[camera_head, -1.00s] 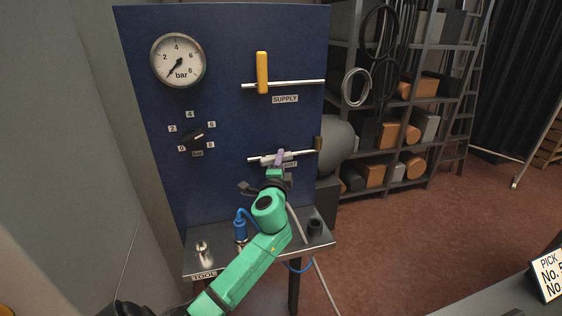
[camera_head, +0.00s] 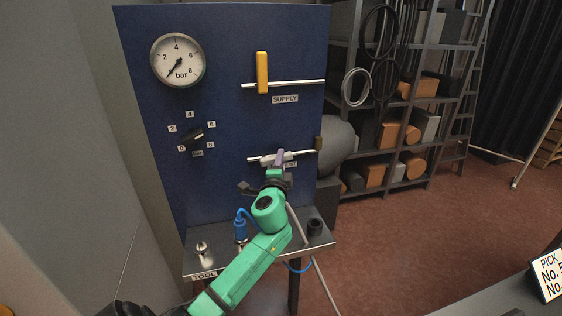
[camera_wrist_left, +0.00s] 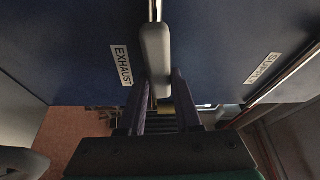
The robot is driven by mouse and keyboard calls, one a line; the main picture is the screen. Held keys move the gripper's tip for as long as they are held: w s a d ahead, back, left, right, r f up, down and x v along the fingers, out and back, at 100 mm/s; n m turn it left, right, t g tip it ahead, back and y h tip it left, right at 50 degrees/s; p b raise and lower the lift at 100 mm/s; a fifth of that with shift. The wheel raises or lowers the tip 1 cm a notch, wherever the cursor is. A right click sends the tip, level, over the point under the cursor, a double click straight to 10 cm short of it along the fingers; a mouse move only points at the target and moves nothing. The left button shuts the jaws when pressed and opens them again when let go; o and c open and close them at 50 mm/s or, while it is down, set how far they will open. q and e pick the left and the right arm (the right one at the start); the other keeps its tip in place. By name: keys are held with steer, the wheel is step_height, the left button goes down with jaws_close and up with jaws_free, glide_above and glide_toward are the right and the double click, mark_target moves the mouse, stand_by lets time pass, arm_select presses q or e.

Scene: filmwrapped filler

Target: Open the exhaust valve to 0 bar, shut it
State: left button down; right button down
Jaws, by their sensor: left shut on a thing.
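The exhaust valve's pale grey handle (camera_head: 268,159) sits on a thin pipe low on the blue panel and appears to lie along the pipe. It also shows in the left wrist view (camera_wrist_left: 156,48), in line with the pipe, beside the EXHAUST label (camera_wrist_left: 122,66). My left gripper (camera_head: 280,157) is shut on this handle, with its purple fingers on either side of it. The gripper partly hides the handle and its label in the head view. The pressure gauge (camera_head: 178,60) has its needle pointing down-left, near the low end. My right gripper is not in view.
The yellow supply handle (camera_head: 262,72) stands upright across its pipe above. A black selector knob (camera_head: 195,134) is at left. Storage racks stand at right.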

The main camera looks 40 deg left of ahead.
arm_select(q)
steer(key=s+r+n+y+b, duration=0.1)
steer(key=n+y+b, duration=0.1)
steer(key=n+b, duration=0.4)
steer(key=s+a+r+n+g+y+b, duration=0.1)
steer(key=n+b, duration=0.5)
steer(key=b, duration=0.6)
steer(key=s+a+r+n+y+b, duration=0.1)
steer(key=n+y+b, duration=0.3)
steer(key=b, duration=0.5)
steer(key=shift+n+g+b, duration=0.3)
steer(key=shift+n+b, duration=0.05)
steer(key=shift+n, duration=0.75)
steer(key=shift+s+a+r+n+g+y+b, duration=0.15)
steer(key=shift+n+g+y+b, duration=0.2)
steer(key=shift+n+b, duration=0.35)
steer(key=shift+s+a+r+n+g+y+b, duration=0.15)
steer(key=shift+n+g+y+b, duration=0.2)
steer(key=shift+n+b, duration=0.35)
steer(key=c, duration=0.6)
jaws_free()
steer(key=shift+r, duration=0.1)
steer(key=shift+s+d, duration=0.1)
